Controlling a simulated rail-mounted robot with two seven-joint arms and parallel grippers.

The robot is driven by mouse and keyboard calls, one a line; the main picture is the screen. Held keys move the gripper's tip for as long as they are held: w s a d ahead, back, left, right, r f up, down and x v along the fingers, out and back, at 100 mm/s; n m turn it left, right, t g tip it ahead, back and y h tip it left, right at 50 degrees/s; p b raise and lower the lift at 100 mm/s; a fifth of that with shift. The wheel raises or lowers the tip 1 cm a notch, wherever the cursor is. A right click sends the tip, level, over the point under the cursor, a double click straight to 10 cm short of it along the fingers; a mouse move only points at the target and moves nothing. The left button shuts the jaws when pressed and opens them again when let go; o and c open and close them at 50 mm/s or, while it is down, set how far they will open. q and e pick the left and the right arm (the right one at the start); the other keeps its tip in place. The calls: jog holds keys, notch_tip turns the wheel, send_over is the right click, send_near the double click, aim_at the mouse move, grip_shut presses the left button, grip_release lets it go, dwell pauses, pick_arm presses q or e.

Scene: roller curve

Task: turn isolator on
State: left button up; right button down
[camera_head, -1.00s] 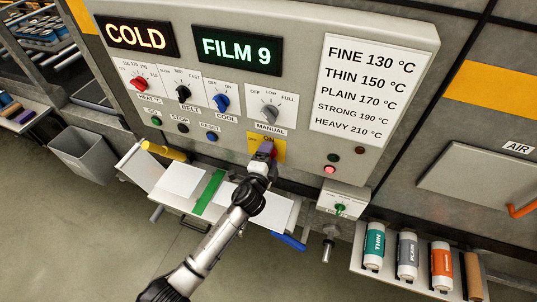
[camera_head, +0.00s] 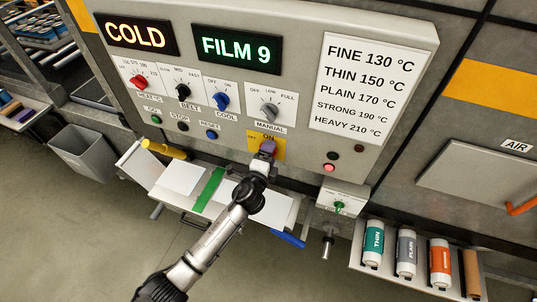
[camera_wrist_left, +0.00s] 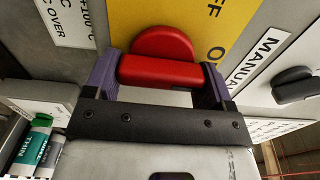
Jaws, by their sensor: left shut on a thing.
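The isolator is a red rotary knob (camera_wrist_left: 160,68) with a raised bar, set on a yellow plate (camera_head: 280,147) low on the control panel. The plate also shows in the left wrist view (camera_wrist_left: 190,25). In the head view the gripper hides the knob. My right gripper is not in view.
Above are the MANUAL knob (camera_head: 269,109) and a blue COOL knob (camera_head: 222,101). Displays read COLD (camera_head: 136,36) and FILM 9 (camera_head: 237,49). A tray with white sheets (camera_head: 180,179) juts out below. A small box with a green knob (camera_head: 339,207) is at the right.

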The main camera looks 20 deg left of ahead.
pick_arm(q)
jog(key=o, duration=0.9)
jog(key=s+b, duration=0.1)
jog(key=s, duration=1.2)
jog(key=shift+s, duration=0.4)
